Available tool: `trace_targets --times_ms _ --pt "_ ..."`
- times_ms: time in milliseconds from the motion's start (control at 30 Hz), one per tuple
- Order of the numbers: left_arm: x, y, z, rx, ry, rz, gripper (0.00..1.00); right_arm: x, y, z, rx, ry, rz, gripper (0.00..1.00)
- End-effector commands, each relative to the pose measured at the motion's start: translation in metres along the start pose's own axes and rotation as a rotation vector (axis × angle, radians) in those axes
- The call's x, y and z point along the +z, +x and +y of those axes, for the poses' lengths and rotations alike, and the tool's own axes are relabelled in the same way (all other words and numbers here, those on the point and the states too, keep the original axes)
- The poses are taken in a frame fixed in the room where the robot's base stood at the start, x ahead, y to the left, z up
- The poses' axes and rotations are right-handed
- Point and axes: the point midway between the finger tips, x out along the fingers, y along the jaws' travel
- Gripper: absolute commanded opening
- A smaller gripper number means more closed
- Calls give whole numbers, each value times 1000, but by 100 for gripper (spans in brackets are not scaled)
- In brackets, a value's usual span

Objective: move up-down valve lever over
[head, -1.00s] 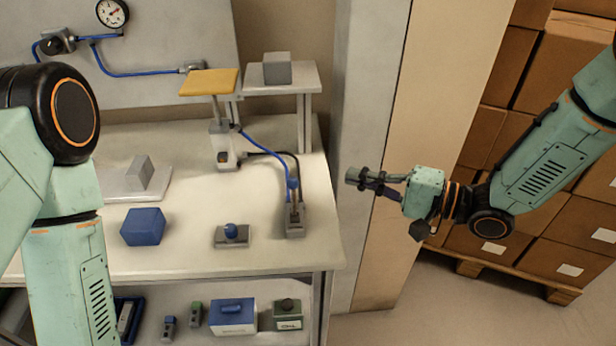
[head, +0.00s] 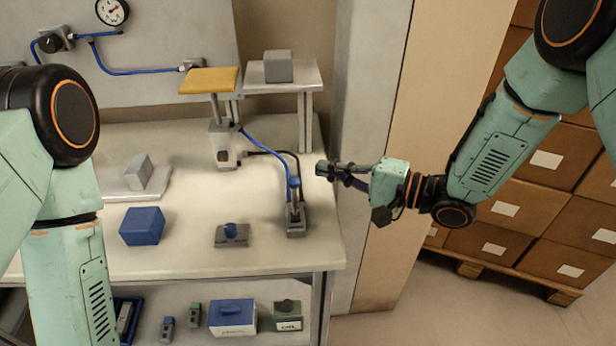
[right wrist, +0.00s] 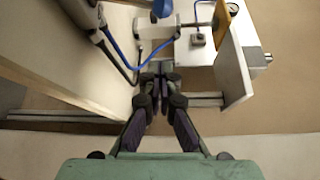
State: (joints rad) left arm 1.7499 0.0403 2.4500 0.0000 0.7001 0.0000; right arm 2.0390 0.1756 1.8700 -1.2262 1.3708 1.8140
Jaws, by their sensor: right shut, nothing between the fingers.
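The valve (head: 296,222) is a small grey block near the right edge of the workbench. Its upright lever has a blue knob (head: 293,183), and hoses run from it towards the post under the yellow plate (head: 210,80). My right gripper (head: 322,169) is shut and empty, to the right of the lever and slightly higher in the picture, apart from it. In the right wrist view its closed fingers (right wrist: 160,72) point towards the bench area, with a blue hose beyond them. My left arm shows at the left, but its gripper is out of view.
A blue box (head: 142,226) lies further left. A small raised shelf (head: 300,75) carries a grey cube. A wall edge stands right of the bench, and cartons (head: 525,205) are stacked behind my right arm.

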Motion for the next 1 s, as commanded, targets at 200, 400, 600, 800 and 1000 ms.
trace_targets --times_ms 200,400,600,800,1000 --pt "0 2 0 0 0 0 0 1 35 1 2 -2 -5 0" --pt "0 0 0 0 0 0 0 20 35 0 1 4 0 0" --pt "0 -2 0 0 0 0 0 35 30 0 0 1 0 0" --pt "0 -2 0 0 0 0 0 38 28 0 -1 0 0 0" --pt "0 -1 0 0 0 0 0 38 28 0 -1 0 0 0"
